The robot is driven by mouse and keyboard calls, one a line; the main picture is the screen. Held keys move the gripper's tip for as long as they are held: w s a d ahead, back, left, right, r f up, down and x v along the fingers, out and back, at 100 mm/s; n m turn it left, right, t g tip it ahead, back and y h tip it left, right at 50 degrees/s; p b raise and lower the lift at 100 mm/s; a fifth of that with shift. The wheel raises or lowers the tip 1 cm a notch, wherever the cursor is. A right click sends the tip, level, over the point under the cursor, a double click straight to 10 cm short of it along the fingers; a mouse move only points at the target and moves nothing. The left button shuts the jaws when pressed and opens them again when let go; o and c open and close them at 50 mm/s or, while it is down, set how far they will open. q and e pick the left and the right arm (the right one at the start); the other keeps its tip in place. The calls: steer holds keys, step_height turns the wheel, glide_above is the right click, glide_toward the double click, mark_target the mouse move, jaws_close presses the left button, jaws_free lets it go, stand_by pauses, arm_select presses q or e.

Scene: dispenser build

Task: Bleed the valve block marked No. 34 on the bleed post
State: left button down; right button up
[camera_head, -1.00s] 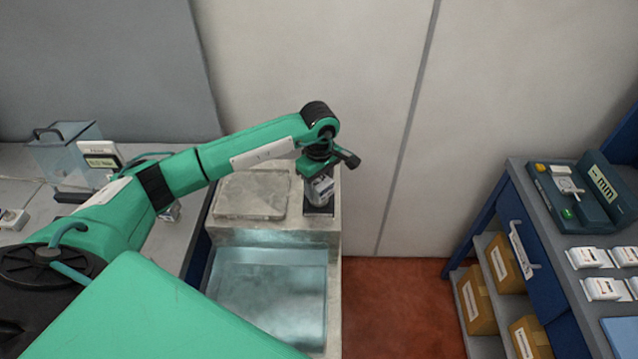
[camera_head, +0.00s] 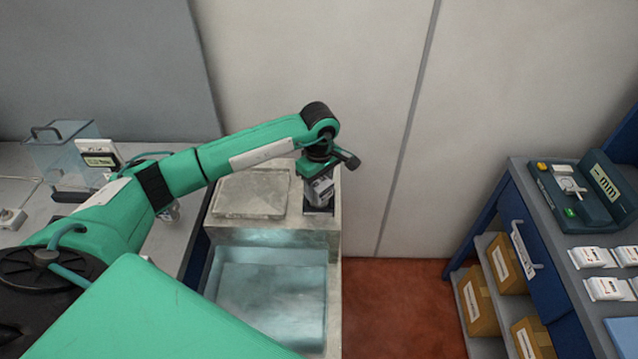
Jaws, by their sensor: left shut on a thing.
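My left gripper (camera_head: 318,169) reaches in from the left and points down over the back right corner of a stone-like stand (camera_head: 290,233). It is shut on a small grey block with a white label (camera_head: 323,188). The label's marking is too small to read. The block sits right above a dark fitting (camera_head: 313,209) on the stand, which may be the bleed post. I cannot tell whether the block touches it. My right gripper is not in view.
A lit basin (camera_head: 270,295) fills the stand's front, with a flat slab (camera_head: 252,194) behind it. At right, a blue bench (camera_head: 545,240) holds a dark green device (camera_head: 585,190) and several white labelled pieces (camera_head: 592,257). At left, a clear box (camera_head: 60,150) stands on a grey table.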

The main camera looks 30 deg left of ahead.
mark_target(319, 182)
arm_select(q)
steer(key=shift+f, duration=0.15)
steer(key=c, duration=0.9)
jaws_free()
steer(key=shift+r+p, duration=1.95)
steer(key=shift+r, duration=3.6)
